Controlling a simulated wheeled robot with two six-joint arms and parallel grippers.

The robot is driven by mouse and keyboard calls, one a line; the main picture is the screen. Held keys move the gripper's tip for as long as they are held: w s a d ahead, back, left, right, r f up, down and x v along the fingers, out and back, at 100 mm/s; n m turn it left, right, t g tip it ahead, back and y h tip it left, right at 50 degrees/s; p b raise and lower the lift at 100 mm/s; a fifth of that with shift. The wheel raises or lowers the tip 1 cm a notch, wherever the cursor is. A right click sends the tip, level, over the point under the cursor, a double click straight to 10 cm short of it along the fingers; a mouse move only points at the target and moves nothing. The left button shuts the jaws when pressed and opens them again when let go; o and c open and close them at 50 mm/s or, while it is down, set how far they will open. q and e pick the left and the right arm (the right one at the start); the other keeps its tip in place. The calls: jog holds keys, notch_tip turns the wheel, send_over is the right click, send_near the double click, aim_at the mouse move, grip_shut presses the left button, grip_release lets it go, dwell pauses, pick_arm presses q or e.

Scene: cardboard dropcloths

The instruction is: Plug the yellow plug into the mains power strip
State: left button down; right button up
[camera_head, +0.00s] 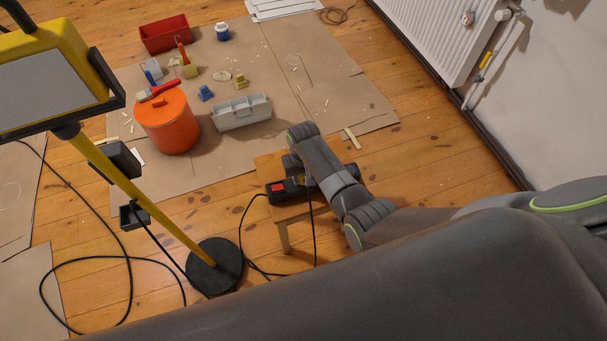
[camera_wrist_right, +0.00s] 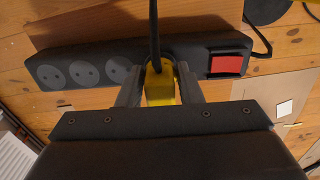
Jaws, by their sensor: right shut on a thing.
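The black mains power strip (camera_head: 297,186) lies on a small wooden stool (camera_head: 285,213). In the right wrist view the strip (camera_wrist_right: 60,52) has a row of round sockets at left and a red switch (camera_wrist_right: 225,65) at right. My right gripper (camera_wrist_right: 160,92) is shut on the yellow plug (camera_wrist_right: 160,88), at the socket position nearest the switch. A black cable runs up from the plug across the strip. The fingers and plug hide that socket, so I cannot tell how far the plug is in. In the head view my right gripper (camera_head: 308,183) is over the strip. My left gripper is not in view.
A yellow work lamp (camera_head: 55,75) on a round black base (camera_head: 214,266) stands at left, with black cable on the floor. An orange bucket (camera_head: 168,125), grey toolbox (camera_head: 242,113) and red box (camera_head: 164,34) stand on cardboard. A radiator (camera_head: 440,35) is at upper right.

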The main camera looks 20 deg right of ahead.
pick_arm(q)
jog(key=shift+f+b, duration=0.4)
pick_arm(e)
jog(key=shift+f, duration=0.55)
jog(key=o, duration=1)
jog(key=shift+r, duration=0.35)
pick_arm(q)
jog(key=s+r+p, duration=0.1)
jog(key=p, duration=0.1)
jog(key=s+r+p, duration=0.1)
jog(key=p, duration=0.1)
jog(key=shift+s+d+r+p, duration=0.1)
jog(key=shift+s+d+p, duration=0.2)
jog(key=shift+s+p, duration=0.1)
pick_arm(e)
notch_tip(320, 180, up, 17)
jog(key=shift+f, duration=0.15)
